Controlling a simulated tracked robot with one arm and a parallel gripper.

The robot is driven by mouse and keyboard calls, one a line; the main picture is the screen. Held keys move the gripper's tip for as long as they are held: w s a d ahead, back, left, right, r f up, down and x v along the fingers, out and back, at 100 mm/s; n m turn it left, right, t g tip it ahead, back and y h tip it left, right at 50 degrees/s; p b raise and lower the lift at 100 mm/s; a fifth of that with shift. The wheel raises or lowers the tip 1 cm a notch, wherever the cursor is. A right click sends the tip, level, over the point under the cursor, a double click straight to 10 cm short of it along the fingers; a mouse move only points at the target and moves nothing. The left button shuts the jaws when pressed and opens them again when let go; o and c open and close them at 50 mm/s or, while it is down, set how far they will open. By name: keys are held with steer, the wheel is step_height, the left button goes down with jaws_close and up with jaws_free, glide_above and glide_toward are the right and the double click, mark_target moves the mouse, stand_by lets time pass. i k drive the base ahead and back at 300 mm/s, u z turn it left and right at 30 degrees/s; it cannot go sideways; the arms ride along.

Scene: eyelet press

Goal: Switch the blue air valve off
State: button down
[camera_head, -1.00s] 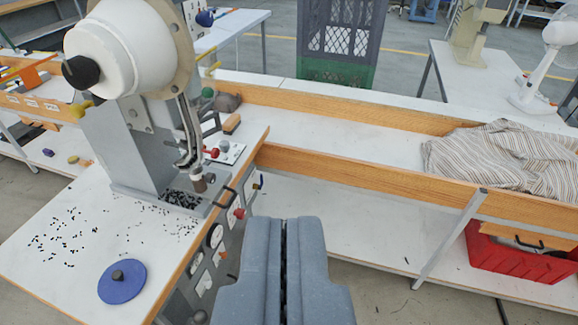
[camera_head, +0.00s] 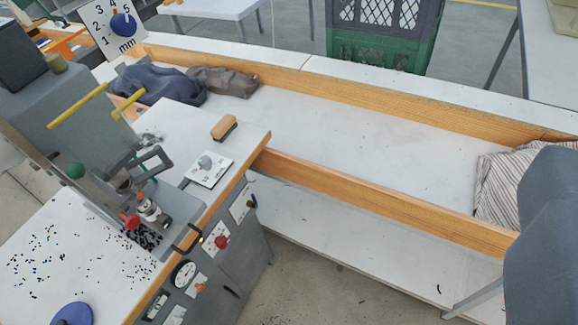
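A small dark blue handle (camera_head: 252,201) sits at the right end of the press's grey front panel, by a white plate; it may be the blue air valve. It is too small to read its position. My gripper (camera_head: 545,240) is a grey-blue shape at the right edge, partly out of frame and well apart from both. The gap between its fingers does not show.
The front panel also carries a red knob (camera_head: 221,241) and a gauge (camera_head: 183,274). The press (camera_head: 70,120) fills the left. A wood-edged bench (camera_head: 340,130) holds dark cloths and a striped cloth (camera_head: 500,185). Open floor (camera_head: 310,260) lies before the panel.

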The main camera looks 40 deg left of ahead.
mark_target(254, 206)
steer(key=u, duration=0.25)
steer(key=i, duration=0.9)
steer(key=u, duration=0.5)
